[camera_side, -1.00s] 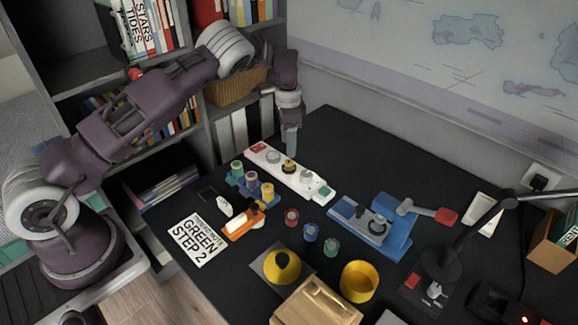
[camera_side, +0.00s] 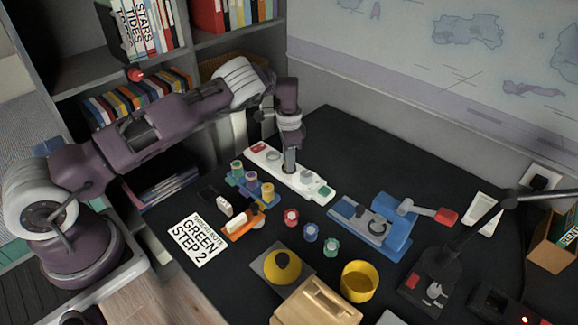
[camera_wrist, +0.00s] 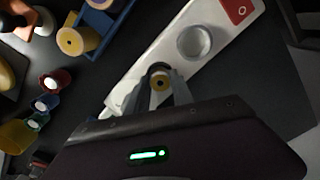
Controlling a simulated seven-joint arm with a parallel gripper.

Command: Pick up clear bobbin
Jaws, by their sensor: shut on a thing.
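A long white holder (camera_side: 312,183) lies on the dark desk, with a red end and a green end. My gripper (camera_side: 289,168) points down at its middle. In the wrist view my gripper (camera_wrist: 160,92) is shut on a small round bobbin (camera_wrist: 160,82) with a gold face, a dark centre hole and a dark rim. The fingers largely hide it in the side view. I cannot tell if it still touches the holder. A clear greyish round piece (camera_wrist: 194,42) sits on the holder towards the red end, apart from my fingers; it also shows in the side view (camera_side: 273,156).
A blue rack (camera_wrist: 107,20) with several spools stands close to the holder. Red (camera_side: 291,217), blue (camera_side: 311,232) and green (camera_side: 331,247) small pieces lie in front. A blue device (camera_side: 393,238) stands to the right. The desk behind the holder is clear.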

